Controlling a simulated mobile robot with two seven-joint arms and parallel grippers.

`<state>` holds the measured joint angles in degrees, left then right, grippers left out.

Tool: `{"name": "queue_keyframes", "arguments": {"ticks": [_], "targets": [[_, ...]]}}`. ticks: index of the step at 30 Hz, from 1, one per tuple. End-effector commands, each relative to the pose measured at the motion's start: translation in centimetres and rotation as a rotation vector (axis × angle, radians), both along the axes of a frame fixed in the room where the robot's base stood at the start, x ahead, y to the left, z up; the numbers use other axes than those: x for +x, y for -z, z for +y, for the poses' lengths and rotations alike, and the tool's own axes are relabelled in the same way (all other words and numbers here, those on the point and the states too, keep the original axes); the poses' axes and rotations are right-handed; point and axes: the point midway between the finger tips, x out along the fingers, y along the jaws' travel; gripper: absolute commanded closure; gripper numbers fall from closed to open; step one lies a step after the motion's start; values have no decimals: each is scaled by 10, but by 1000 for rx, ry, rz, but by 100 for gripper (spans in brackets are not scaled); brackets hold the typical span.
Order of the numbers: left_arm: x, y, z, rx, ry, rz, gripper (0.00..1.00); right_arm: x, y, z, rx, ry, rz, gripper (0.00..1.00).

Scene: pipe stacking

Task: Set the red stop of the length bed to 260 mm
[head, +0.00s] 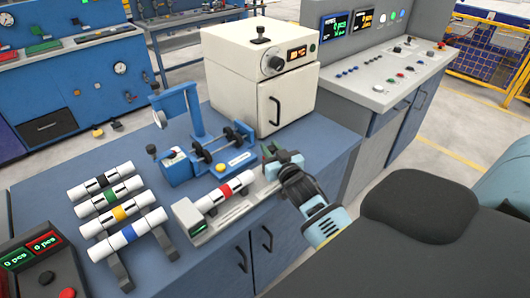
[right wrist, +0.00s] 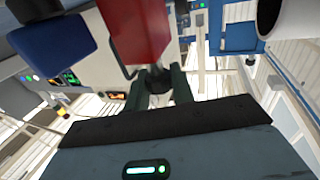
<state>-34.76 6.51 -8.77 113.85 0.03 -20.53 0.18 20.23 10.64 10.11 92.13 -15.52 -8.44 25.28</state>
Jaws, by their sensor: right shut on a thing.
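The length bed (head: 237,207) lies along the front edge of the blue bench, with a small lit display (head: 198,227) at its left end, too small to read. A white pipe with a red band (head: 226,190) lies on it. My right gripper (head: 271,154) is at the bed's right end, beyond the pipe's end. In the right wrist view its dark green fingers (right wrist: 160,88) are closed around a dark knob (right wrist: 157,76) below the red stop (right wrist: 137,28). In the head view the gripper hides most of the stop. My left gripper is not in view.
Pipes with green (head: 109,195), yellow (head: 119,213) and blue (head: 129,233) bands lie on a rack at the left. A blue machine (head: 205,155) and a cream oven (head: 262,75) stand behind the bed. A counter box (head: 38,262) is at lower left.

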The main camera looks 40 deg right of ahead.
Motion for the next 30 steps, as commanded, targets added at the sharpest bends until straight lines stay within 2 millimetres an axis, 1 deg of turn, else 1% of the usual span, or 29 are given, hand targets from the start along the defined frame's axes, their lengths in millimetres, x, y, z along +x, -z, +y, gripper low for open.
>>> {"name": "queue_keyframes", "arguments": {"ticks": [1, 6, 7, 11, 12, 19, 22, 26, 30], "targets": [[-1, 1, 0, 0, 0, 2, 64, 0, -1, -5, -3, 8, 1, 100], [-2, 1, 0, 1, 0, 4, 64, -1, -1, -5, -4, 10, 1, 100], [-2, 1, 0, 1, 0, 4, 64, -1, -1, -5, -4, 10, 1, 75], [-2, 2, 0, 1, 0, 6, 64, -1, -1, -5, -4, 9, 1, 58], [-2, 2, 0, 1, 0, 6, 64, 0, -1, -5, -4, 9, 1, 56], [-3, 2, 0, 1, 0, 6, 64, -1, -1, -3, -3, 6, 1, 56], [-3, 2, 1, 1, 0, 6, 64, -5, -1, -2, -3, 6, 1, 56], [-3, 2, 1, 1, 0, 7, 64, -19, 1, 2, -2, 6, 3, 56], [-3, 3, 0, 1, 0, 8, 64, -41, 1, 6, -2, 6, 4, 56]]}}
